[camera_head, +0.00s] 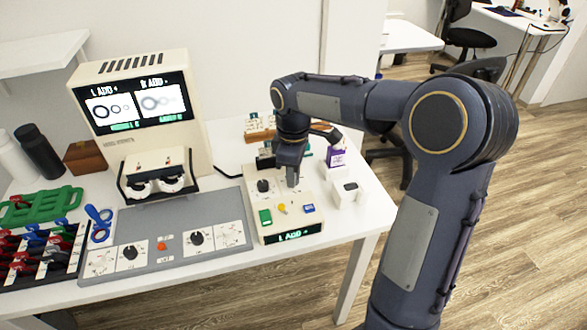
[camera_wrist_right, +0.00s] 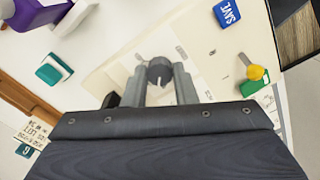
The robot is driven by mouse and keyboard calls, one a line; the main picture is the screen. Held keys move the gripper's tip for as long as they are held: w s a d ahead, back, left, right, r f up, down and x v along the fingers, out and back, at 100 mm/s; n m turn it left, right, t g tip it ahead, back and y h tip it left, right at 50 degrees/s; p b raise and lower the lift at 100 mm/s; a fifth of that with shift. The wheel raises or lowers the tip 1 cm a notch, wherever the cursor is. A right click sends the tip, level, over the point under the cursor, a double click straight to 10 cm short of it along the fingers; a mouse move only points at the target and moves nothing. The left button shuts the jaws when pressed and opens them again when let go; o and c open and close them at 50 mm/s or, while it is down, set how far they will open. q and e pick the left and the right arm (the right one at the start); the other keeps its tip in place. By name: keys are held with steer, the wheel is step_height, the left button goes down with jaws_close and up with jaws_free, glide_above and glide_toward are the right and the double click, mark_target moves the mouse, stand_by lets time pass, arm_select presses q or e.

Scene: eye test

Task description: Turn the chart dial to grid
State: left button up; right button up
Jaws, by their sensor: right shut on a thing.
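A cream control box (camera_head: 283,228) stands near the table's right front. It carries a dark knob (camera_head: 263,186) on its left, a green button (camera_head: 265,216), a yellow lever (camera_head: 282,208), a blue button (camera_head: 309,208) and a small display (camera_head: 293,234). My right gripper (camera_head: 291,178) points down over the box's upper right. In the right wrist view its fingers (camera_wrist_right: 160,84) are shut on a round dark dial knob (camera_wrist_right: 159,70). That knob is hidden by the gripper in the head view. Its label and setting are too small to read. My left gripper is not in view.
A screen unit (camera_head: 137,103) with a binocular viewer stands behind. A grey panel (camera_head: 170,258) with dials lies left of the control box. A white block (camera_head: 347,193) and a purple box (camera_head: 337,156) stand close on the right. A lens tray (camera_head: 40,256) is far left.

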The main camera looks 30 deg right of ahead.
steer(key=m+p, duration=0.2)
steer(key=m, duration=0.4)
steer(key=shift+r+p, duration=0.15)
steer(key=shift+p, duration=0.15)
steer(key=m+p, duration=0.1)
steer(key=m, duration=0.2)
steer(key=shift+m, duration=0.4)
steer(key=shift+m+p, duration=0.45)
steer(key=shift+m, duration=1.15)
steer(key=o, duration=1)
step_height(320, 180, up, 8)
steer(key=shift+f+p, duration=0.2)
steer(key=shift+p, duration=0.25)
